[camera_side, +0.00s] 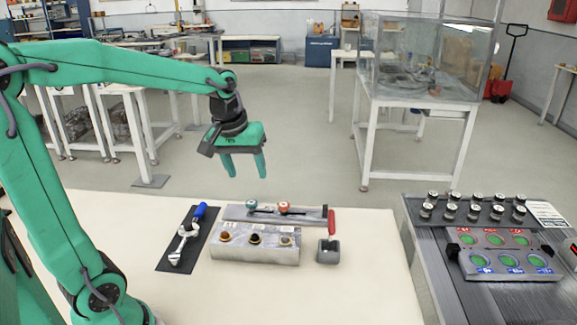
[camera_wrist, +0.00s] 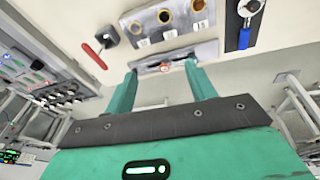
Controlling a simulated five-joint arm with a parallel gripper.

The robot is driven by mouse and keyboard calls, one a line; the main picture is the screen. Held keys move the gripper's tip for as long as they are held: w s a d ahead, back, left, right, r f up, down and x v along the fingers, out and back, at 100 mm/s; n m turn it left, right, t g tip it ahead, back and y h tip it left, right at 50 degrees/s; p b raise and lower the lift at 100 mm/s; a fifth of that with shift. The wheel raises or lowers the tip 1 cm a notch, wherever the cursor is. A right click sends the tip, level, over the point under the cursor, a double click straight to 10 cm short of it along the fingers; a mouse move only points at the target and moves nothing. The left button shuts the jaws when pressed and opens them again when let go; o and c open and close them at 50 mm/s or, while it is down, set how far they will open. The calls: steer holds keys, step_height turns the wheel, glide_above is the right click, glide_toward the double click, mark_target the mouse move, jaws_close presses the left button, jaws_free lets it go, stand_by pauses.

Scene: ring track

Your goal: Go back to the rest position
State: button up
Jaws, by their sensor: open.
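My gripper (camera_side: 243,165) hangs in the air above the far edge of the cream table (camera_side: 310,282), its green fingers pointing down. The fingers are apart with nothing between them. In the wrist view my gripper (camera_wrist: 163,84) also shows two spread, empty fingers. Under and beyond them lies a flat grey holder (camera_side: 300,214) with red and teal knobbed tools on it; it also shows between the fingertips in the wrist view (camera_wrist: 178,57). My gripper is well clear of everything on the table.
At right is a grey bench with a rack of cylinders (camera_side: 470,208) and a board of green circles (camera_side: 500,262).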

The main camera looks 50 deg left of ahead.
steer(key=s+d+m+t, duration=0.2)
steer(key=s+d+m, duration=0.5)
steer(key=s, duration=0.5)
steer(key=shift+s+d+r+m+t+h, duration=0.15)
steer(key=shift+s+d+m+t+h, duration=0.1)
steer(key=shift+d+m+t+h, duration=0.05)
